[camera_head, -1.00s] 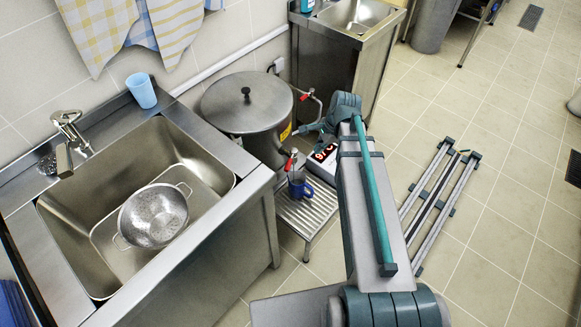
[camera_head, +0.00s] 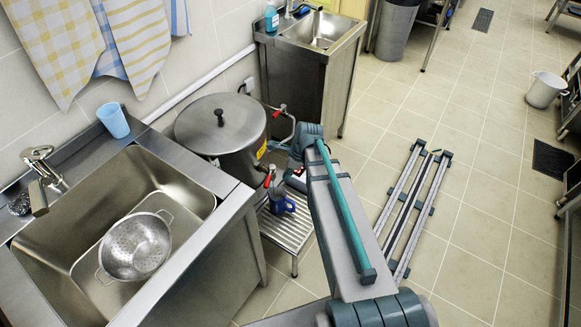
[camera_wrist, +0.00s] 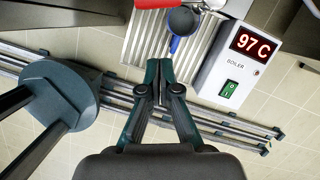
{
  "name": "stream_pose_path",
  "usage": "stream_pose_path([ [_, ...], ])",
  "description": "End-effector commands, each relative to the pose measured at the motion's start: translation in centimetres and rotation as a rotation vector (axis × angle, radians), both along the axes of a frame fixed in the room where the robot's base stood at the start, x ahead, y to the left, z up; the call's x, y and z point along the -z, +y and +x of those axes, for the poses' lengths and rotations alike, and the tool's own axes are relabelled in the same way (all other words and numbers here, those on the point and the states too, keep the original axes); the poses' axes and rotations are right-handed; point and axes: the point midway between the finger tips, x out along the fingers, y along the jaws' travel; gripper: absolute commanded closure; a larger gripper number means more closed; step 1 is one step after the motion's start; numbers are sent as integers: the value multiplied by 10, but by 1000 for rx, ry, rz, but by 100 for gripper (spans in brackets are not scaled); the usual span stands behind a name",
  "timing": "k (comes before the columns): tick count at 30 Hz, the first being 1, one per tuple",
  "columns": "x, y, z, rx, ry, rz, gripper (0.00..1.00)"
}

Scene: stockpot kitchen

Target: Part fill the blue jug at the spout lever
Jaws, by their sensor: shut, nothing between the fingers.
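The blue jug (camera_head: 284,204) stands upright on a slatted steel stand, at the front of the big lidded boiler pot (camera_head: 222,125). In the wrist view the jug (camera_wrist: 180,21) shows from above at the top, dark inside, with its blue handle pointing towards my gripper. The red spout lever (camera_head: 270,173) is just above the jug; it also shows at the top edge of the wrist view (camera_wrist: 158,3). My gripper (camera_wrist: 162,92) is shut and empty, a short way from the jug's handle in the picture. In the head view my arm hides the gripper. The jug's water level cannot be told.
The boiler's control box (camera_wrist: 237,62) reads 97 C, right of the stand (camera_wrist: 135,45) in the wrist view. A sink with a colander (camera_head: 137,246) and a light blue cup (camera_head: 113,120) is on the left.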

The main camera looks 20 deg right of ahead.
Motion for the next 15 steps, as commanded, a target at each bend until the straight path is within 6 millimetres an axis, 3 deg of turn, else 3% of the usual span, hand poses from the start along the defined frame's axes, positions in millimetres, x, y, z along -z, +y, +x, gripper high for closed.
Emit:
stream_pose_path([
  [7, 38, 10, 6, -1, 2, 0, 100],
  [15, 44, 38, 23, -1, 1, -1, 100],
])
